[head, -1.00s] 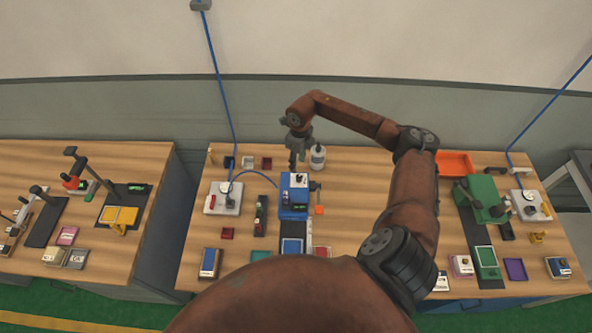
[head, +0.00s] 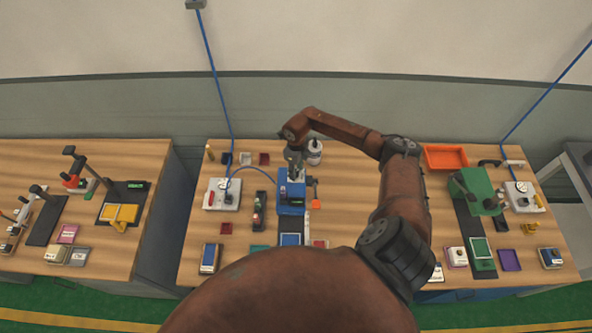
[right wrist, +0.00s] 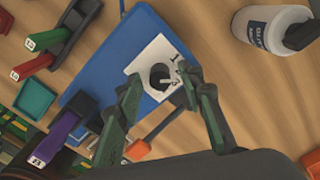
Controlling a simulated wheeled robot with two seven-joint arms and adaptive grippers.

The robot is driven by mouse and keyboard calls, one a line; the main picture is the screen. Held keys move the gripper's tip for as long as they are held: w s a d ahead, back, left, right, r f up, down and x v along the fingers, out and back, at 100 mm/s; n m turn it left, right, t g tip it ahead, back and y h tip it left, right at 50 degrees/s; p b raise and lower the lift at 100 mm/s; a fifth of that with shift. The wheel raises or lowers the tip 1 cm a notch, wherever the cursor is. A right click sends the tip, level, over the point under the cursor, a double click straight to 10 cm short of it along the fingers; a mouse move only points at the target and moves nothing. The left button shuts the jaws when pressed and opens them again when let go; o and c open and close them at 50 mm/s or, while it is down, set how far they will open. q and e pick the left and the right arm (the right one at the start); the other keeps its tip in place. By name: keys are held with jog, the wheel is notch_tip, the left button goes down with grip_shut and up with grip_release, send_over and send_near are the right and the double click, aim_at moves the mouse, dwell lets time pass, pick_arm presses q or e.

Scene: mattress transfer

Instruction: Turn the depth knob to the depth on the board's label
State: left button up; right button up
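The blue machine (head: 291,204) stands on the middle table. In the right wrist view its blue top (right wrist: 105,62) carries a white dial plate (right wrist: 150,52) with a dark round knob (right wrist: 158,74). A few small marks on the plate are too small to read surely. My right gripper (head: 294,168) is above the machine's top; in its wrist view (right wrist: 163,86) its two fingers are apart, one on each side of the knob, with no clear contact. A blue board (head: 290,239) lies in front of the machine; no label on it is readable. My left gripper is out of view.
A white bottle (head: 314,152) stands close behind and right of the gripper. An orange-tipped lever (right wrist: 138,150) sticks out at the machine's side. A gauge box (head: 222,194) stands left, an orange tray (head: 446,157) and a green machine (head: 475,190) right.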

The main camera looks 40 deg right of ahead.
grip_shut()
jog(key=shift+m, duration=0.3)
jog(key=m+b, duration=0.1)
jog(key=m, duration=0.1)
jog(key=shift+m, duration=0.4)
jog(key=shift+w+m, duration=0.1)
jog(key=shift+m, duration=2.1)
jog(key=shift+r, duration=0.1)
jog(key=shift+o, duration=0.4)
grip_release()
